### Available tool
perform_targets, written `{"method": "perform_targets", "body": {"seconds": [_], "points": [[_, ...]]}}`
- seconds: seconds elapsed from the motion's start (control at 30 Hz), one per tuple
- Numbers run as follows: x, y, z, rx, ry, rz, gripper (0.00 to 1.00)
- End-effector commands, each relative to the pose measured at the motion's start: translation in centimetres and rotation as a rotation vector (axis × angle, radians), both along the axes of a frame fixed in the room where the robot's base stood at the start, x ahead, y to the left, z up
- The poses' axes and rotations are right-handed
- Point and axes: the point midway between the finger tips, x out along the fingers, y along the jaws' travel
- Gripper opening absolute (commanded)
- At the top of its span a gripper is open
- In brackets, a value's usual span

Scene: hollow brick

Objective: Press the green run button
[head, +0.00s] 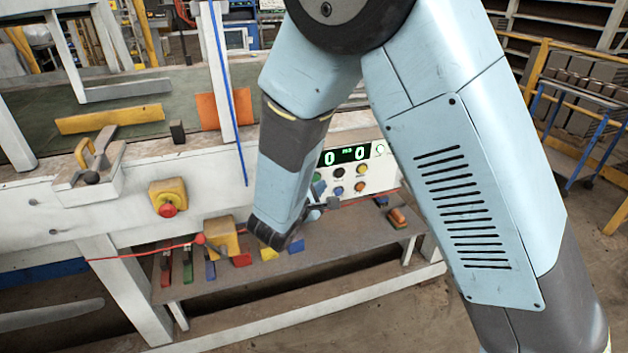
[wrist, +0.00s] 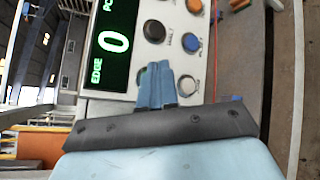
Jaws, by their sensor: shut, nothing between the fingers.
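The white control panel (head: 375,180) has a green-digit display and two rows of round buttons. The green run button (head: 317,180) shows at the panel's left end, partly hidden by my arm. In the wrist view a sliver of the green button (wrist: 140,76) shows beside my fingertips, which cover most of it. My gripper (wrist: 155,82) is shut and empty, with its light blue fingers together in front of the panel. In the head view my gripper (head: 314,211) is partly hidden by my forearm. I cannot tell whether the fingertips touch the button.
Close by on the panel are a black button (wrist: 154,30), a blue button (wrist: 190,42) and a white button (wrist: 187,85). A red stop button (head: 168,210) on a yellow box is farther left. Coloured blocks lie on the shelf (head: 330,252) below.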

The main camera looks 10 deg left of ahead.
Motion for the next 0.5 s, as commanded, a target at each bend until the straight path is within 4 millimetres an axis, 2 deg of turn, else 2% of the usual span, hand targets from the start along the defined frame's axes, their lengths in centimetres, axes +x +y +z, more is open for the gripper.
{"method": "perform_targets", "body": {"seconds": [0.5], "points": [[-3.1,-1.9,0.0,0.000,0.001,-0.001,0.00]]}}
